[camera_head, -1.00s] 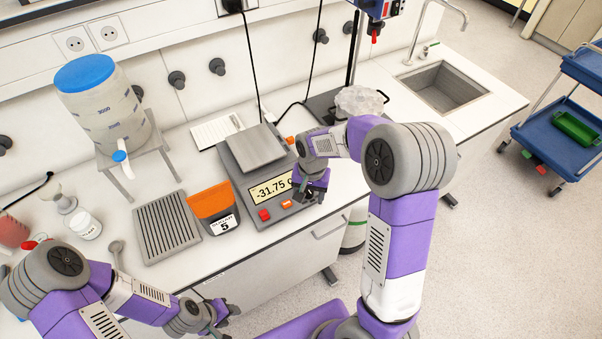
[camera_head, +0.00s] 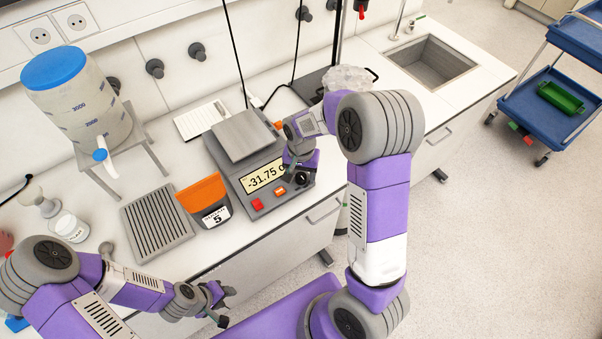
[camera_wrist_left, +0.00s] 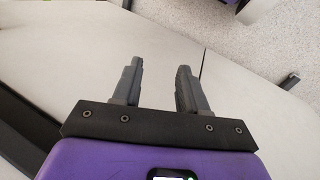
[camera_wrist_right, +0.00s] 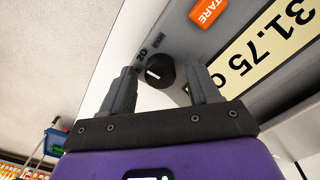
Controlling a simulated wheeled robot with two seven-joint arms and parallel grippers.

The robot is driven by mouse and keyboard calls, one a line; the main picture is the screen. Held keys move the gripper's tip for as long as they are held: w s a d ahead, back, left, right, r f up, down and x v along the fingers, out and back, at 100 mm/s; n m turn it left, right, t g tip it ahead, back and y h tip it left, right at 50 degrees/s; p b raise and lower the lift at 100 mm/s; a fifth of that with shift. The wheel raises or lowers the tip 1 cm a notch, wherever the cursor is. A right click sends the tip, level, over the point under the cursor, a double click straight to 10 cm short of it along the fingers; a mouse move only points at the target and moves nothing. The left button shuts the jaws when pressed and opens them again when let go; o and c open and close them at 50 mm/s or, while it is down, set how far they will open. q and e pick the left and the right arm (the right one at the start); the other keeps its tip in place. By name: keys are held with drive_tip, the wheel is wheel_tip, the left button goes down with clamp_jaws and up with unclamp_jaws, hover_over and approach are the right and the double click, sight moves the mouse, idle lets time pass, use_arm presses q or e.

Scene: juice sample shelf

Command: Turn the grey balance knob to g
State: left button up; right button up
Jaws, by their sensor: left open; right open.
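The grey balance (camera_head: 232,168) stands on the bench, its display (camera_head: 264,177) reading -31.75 with a partly covered unit. Its dark round knob (camera_head: 301,179) is at the front right corner. In the right wrist view the knob (camera_wrist_right: 158,70) has a white pointer mark and small unit labels beside it, "oz" the clearest. My right gripper (camera_wrist_right: 160,78) is open, its fingers pointing at the knob, one on either side in the picture; contact cannot be told. My left gripper (camera_head: 222,304) is open and empty in front of the bench; its fingers also show in the left wrist view (camera_wrist_left: 158,82).
An orange TARE button (camera_wrist_right: 207,10) is close to the knob. An orange container (camera_head: 203,193) marked 5 and a ribbed grey tray (camera_head: 155,222) stand left of the balance. A large blue-lidded tank (camera_head: 85,105) is behind them. A sink (camera_head: 430,62) is at the right.

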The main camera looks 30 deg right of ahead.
drive_tip(key=c, duration=1)
drive_tip(key=shift+c, duration=0.2)
drive_tip(key=shift+n, duration=0.4)
drive_tip(key=n, duration=0.3)
drive_tip(key=shift+n, duration=2.6)
drive_tip(key=shift+w, duration=0.1)
drive_tip(key=o, duration=1)
